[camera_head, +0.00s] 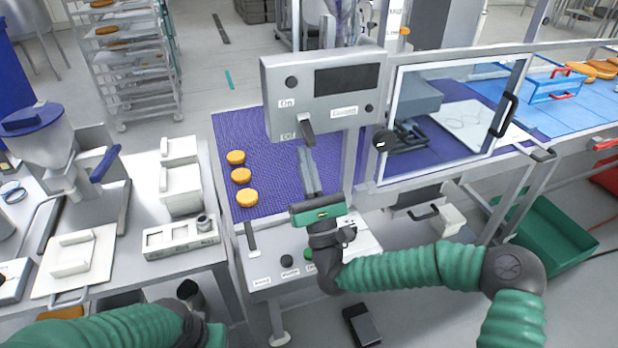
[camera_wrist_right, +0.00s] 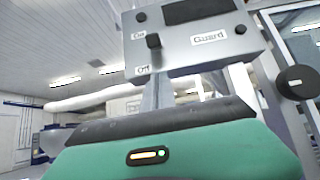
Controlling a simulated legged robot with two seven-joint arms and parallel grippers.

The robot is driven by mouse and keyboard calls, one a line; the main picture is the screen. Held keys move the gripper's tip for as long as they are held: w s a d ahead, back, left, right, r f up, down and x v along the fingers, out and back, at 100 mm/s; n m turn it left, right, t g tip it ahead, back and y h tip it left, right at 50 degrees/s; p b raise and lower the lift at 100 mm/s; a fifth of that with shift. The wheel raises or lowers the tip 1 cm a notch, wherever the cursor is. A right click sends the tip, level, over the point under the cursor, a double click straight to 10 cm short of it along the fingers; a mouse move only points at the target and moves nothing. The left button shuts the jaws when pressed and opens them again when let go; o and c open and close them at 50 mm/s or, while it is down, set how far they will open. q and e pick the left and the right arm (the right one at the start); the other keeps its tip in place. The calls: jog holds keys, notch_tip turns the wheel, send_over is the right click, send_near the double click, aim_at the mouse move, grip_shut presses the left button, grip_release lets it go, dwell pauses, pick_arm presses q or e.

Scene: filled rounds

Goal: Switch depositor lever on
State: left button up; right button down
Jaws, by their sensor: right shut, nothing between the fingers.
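The grey control box (camera_head: 325,95) stands over the purple belt with "On" and "Off" labels on its left half. The dark lever (camera_head: 307,130) sits between these labels, its end low by "Off" in the head view. In the right wrist view the lever (camera_wrist_right: 153,41) stands out from the box face, "On" above and "Off" below. My right gripper (camera_head: 304,152) is shut and empty, fingers pointing up at the box, tips just below the lever. Its fingers also show in the wrist view (camera_wrist_right: 156,90). Whether they touch the lever cannot be told. My left gripper is out of view.
A clear guard door (camera_head: 455,110) with a black handle and a round dark knob (camera_head: 384,139) are right of the box. Round orange-brown pieces (camera_head: 241,175) lie on the purple belt (camera_head: 275,165). A lower panel (camera_head: 275,262) with buttons is below. A side bench stands left.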

aim_at(307, 129)
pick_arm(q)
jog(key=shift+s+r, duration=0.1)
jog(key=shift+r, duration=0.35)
pick_arm(e)
jog(key=shift+s+d+r, duration=0.15)
jog(key=shift+s+r, duration=0.25)
jog(key=shift+r, duration=0.2)
jog(key=shift+s+d+r, duration=0.15)
jog(key=shift+s+r, duration=0.2)
jog(key=shift+r, duration=0.2)
